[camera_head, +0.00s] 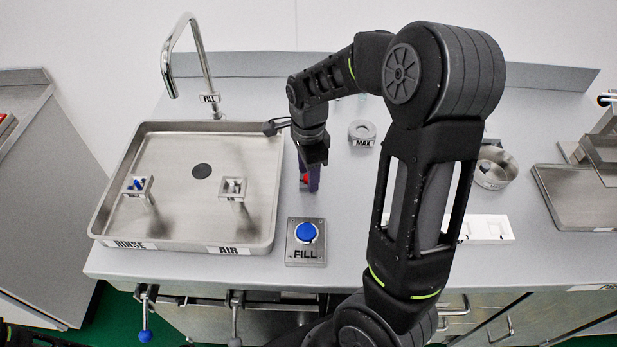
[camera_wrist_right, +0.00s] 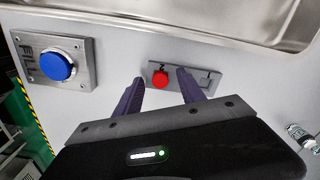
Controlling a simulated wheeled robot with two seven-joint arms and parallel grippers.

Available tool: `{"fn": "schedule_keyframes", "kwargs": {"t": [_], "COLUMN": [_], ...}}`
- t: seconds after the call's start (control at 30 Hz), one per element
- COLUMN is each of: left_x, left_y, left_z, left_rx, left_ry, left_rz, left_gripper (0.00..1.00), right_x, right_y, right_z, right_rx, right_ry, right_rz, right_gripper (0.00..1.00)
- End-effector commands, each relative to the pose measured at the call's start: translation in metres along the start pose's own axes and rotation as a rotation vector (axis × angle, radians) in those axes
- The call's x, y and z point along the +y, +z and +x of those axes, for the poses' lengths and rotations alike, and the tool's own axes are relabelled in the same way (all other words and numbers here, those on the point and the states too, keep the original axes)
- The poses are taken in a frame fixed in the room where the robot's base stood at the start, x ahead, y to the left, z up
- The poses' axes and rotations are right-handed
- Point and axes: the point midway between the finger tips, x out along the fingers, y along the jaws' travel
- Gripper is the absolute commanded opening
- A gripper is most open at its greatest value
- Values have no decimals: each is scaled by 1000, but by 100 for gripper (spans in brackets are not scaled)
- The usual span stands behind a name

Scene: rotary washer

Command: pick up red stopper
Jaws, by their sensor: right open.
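The red stopper (camera_head: 305,179) shows as a small red spot by my right gripper (camera_head: 314,181), partly hidden by the purple fingers. In the right wrist view the red stopper (camera_wrist_right: 160,79) is a round red knob on a small grey metal plate (camera_wrist_right: 209,75) with dark markings. The fingertips of my right gripper (camera_wrist_right: 160,76) are apart, one to each side of the stopper in the picture. The gripper is open and empty. I cannot tell how far above the plate the fingertips are.
A blue FILL button (camera_head: 306,232) is in front of the gripper. A metal basin (camera_head: 275,185) with a tap (camera_head: 203,60) stands to the left. A MAX ring (camera_head: 362,133), a metal bowl (camera_head: 493,178) and a white tray (camera_head: 487,229) are to the right.

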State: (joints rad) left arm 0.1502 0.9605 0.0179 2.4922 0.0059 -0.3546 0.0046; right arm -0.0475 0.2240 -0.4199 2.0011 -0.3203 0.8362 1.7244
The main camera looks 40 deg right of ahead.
Motion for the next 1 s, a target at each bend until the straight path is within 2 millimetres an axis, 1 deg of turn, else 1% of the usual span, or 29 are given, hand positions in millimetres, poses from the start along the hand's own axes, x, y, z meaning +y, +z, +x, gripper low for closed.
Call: {"fn": "schedule_keyframes", "kwargs": {"t": [0.33,0.9,1.0], "left_x": [0,0,0], "left_y": [0,0,0], "left_z": [0,0,0], "left_rx": [0,0,0], "left_ry": [0,0,0], "left_rz": [0,0,0], "left_gripper": [45,45,45], "right_x": [0,0,0], "right_y": [0,0,0], "right_z": [0,0,0], "right_rx": [0,0,0], "right_ry": [0,0,0], "right_rz": [0,0,0], "right_gripper": [47,0,0]}}
